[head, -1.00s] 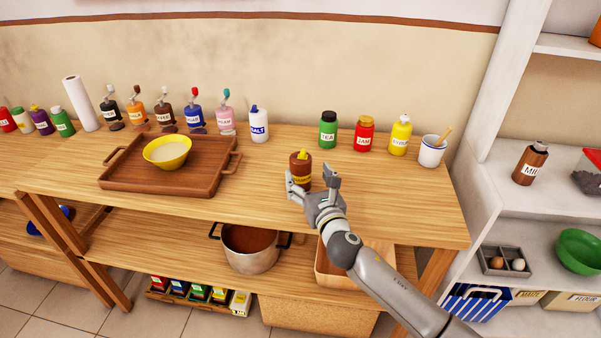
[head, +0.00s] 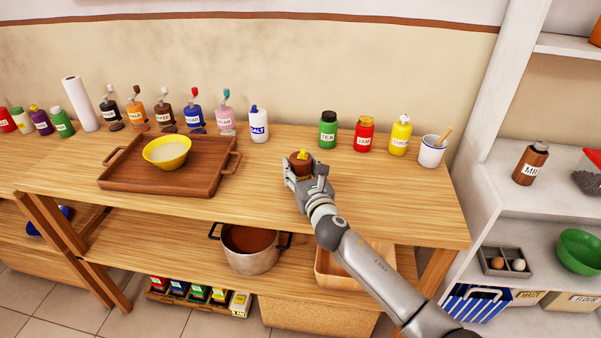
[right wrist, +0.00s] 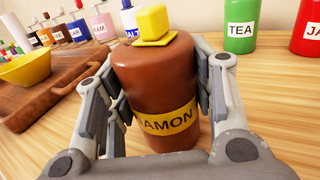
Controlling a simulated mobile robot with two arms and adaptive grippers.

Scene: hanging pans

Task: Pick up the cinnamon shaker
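The cinnamon shaker (head: 299,168) is a brown jar with a yellow knob and a yellow label. It stands upright near the middle of the wooden table. In the right wrist view the shaker (right wrist: 155,85) fills the middle, with "NAMON" readable on its label. My right gripper (head: 308,171) is around the shaker, with one finger on each side. In the right wrist view its fingers (right wrist: 162,110) lie close against both sides of the jar and look shut on it. My left gripper is not in view.
A brown tray (head: 205,184) with a yellow bowl (head: 167,151) lies to the left. A salt bottle (head: 259,125), a tea jar (head: 328,130), a red jar (head: 364,135), a yellow bottle (head: 400,136) and a mug (head: 431,152) stand behind. The table right of my arm is clear.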

